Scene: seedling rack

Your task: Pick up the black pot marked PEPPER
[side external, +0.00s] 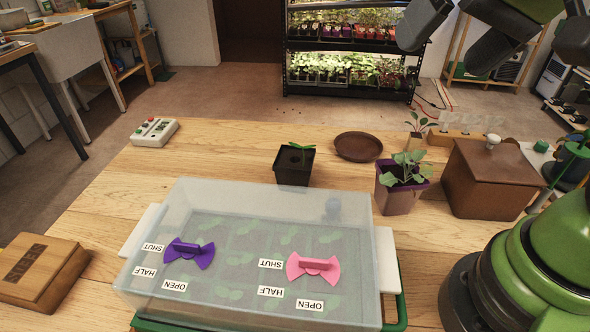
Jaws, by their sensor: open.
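A small square black pot (292,172) with a green seedling stands upright on the wooden table, just behind the clear lidded tray. No PEPPER marking is legible on the side that shows. My gripper (443,52) is at the top right, partly cut off by the frame edge. Its two dark fingers are apart and empty, well above the table and away to the right of the black pot.
A clear propagator lid (345,209) with purple and pink vent knobs covers the front. A purple-brown pot (398,201) with leafy seedlings, a brown saucer (358,146) and a lidded wooden box (487,180) stand right. A control box (154,132) is left. The table left of the black pot is clear.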

